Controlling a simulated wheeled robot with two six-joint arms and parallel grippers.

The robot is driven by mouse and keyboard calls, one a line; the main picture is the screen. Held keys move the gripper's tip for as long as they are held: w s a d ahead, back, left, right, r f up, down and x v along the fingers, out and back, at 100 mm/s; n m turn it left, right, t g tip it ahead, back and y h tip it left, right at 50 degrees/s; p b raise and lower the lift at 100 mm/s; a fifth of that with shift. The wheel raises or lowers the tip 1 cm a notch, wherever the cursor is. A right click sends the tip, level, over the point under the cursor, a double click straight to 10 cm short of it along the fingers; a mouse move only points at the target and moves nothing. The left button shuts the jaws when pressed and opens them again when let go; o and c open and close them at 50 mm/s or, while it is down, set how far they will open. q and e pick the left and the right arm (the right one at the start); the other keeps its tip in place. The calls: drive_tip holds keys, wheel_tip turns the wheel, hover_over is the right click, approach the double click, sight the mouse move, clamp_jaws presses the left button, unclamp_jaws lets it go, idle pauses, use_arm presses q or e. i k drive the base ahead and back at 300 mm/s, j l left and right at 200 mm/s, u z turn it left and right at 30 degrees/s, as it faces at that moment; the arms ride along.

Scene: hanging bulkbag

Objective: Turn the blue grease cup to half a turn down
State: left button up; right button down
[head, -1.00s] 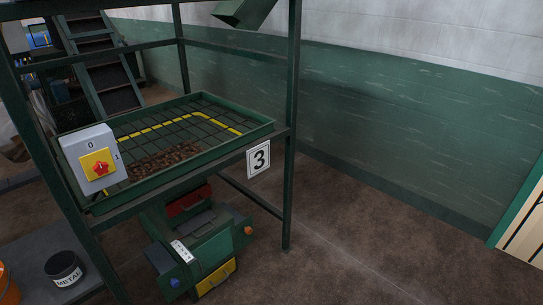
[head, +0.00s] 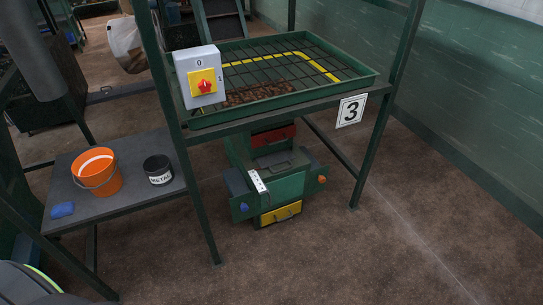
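The blue grease cup (head: 243,207) is a small blue knob on the lower left side of a green machine (head: 280,187) under the sieve stand. It is small in the head view, and its turn position cannot be read. An orange knob (head: 322,180) sits on the machine's right side. A pale label strip (head: 257,181) and a yellow drawer (head: 281,214) with a handle are on the machine's front. Neither of my grippers shows in the head view.
A grey side table (head: 125,197) holds an orange bucket (head: 97,173), a metal can (head: 158,170) and a blue cloth (head: 62,210). Floor (head: 330,260) in front is clear.

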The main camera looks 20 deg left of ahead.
sight(244, 208)
drive_tip(key=i+l+u, duration=0.1)
drive_tip(key=l+u, duration=0.15)
drive_tip(key=u, duration=0.15)
drive_tip(key=l+u, duration=0.25)
drive_tip(key=u, duration=0.15)
drive_tip(key=l+u, duration=0.5)
drive_tip(key=l, duration=0.5)
drive_tip(key=k+l+u, duration=0.1)
drive_tip(key=l, duration=0.5)
drive_tip(key=k+l+u, duration=0.1)
drive_tip(key=l, duration=0.5)
